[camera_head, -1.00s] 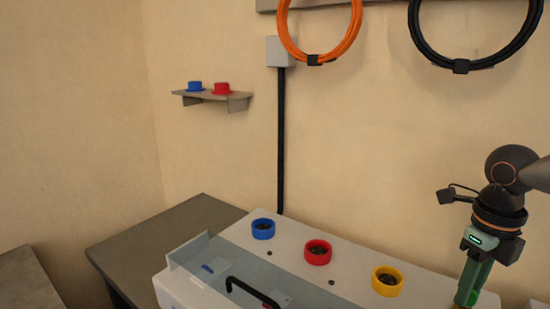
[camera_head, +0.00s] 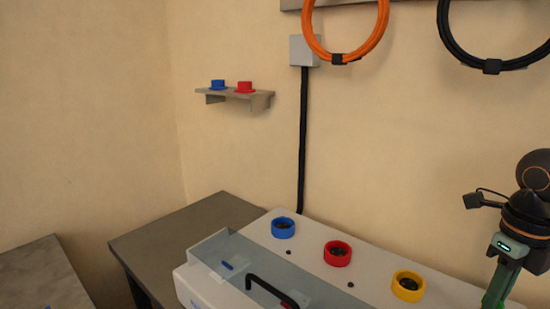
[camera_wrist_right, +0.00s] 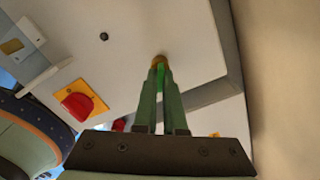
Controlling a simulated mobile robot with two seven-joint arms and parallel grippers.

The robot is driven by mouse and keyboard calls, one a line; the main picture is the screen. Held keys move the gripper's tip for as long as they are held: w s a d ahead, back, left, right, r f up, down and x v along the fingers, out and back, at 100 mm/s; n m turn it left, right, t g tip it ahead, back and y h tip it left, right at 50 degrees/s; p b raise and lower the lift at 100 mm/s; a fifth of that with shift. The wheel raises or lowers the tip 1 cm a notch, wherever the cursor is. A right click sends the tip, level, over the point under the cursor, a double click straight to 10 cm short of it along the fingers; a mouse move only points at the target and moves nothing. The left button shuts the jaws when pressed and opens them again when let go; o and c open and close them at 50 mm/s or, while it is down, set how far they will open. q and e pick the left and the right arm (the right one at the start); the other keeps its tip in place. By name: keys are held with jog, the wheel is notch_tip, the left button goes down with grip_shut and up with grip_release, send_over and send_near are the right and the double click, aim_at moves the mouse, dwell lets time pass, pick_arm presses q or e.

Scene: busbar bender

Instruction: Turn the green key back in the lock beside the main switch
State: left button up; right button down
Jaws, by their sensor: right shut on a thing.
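In the right wrist view, my right gripper (camera_wrist_right: 160,68) is shut on the green key (camera_wrist_right: 160,78). Only a thin strip of the key shows between the fingers. Just beyond the fingertips is the brass-coloured lock (camera_wrist_right: 158,60) in the pale machine panel. The key's angle in the lock cannot be told. The red main switch (camera_wrist_right: 77,103) sits on a yellow plate to the left of the fingers. In the head view, the right gripper (camera_head: 495,292) is at the lower right edge, pointing down, its tips cut off. My left gripper is not in view.
The machine top carries a blue ring (camera_head: 283,228), a red ring (camera_head: 338,253) and a yellow ring (camera_head: 408,286). A clear cover with a black handle (camera_head: 270,290) is in front. A wall shelf (camera_head: 235,94) holds blue and red pieces. Orange and black cable coils hang above.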

jog(key=n, duration=0.3)
jog(key=shift+n+p, duration=0.3)
jog(key=shift+n, duration=1.1)
jog(key=shift+n+p, duration=0.3)
jog(key=shift+n, duration=0.5)
jog(key=c, duration=1.4)
grip_release()
jog(key=o, duration=0.5)
